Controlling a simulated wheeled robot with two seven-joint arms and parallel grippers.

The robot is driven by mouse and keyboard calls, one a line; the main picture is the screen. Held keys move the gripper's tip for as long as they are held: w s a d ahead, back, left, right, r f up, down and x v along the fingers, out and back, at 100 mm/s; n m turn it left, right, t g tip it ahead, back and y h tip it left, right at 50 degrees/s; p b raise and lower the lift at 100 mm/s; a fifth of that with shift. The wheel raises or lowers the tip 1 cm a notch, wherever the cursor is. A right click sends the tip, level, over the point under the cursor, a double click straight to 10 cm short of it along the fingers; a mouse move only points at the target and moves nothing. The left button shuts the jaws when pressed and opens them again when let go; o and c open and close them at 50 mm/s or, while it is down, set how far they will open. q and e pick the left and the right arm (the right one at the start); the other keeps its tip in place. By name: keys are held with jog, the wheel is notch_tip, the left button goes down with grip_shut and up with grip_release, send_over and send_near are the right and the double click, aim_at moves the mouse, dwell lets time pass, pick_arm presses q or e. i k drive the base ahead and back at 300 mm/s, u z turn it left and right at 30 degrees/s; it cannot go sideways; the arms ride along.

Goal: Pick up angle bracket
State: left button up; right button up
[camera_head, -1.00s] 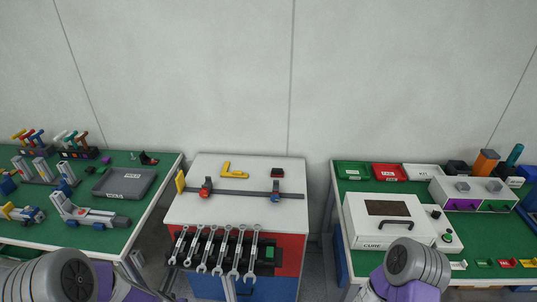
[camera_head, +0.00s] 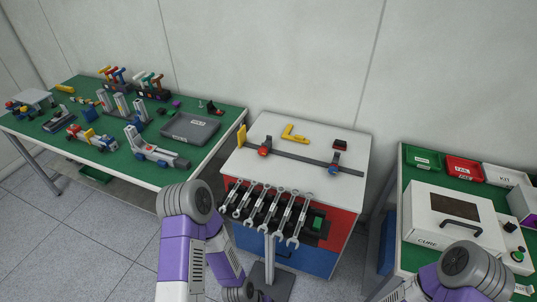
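A yellow L-shaped angle bracket (camera_head: 295,134) lies flat on the white top of the middle cabinet (camera_head: 268,125), behind a long dark bar (camera_head: 300,158). A second yellow piece (camera_head: 242,135) stands at the left end of that bar; I cannot tell whether it is also a bracket. My purple and grey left arm reaches in low in front of the cabinet, and my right arm is at the lower right. Neither gripper's fingers can be seen, and both arms are well apart from the bracket.
Red (camera_head: 264,152) and blue (camera_head: 333,170) clamps sit on the bar; a small dark red block (camera_head: 340,145) lies behind. Several wrenches (camera_head: 270,207) hang on the cabinet front. A green bench with a grey tray (camera_head: 190,128) is left; a bench with a white box (camera_head: 452,218) is right.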

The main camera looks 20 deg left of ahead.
aim_at(139, 143)
jog(key=u, duration=1.65)
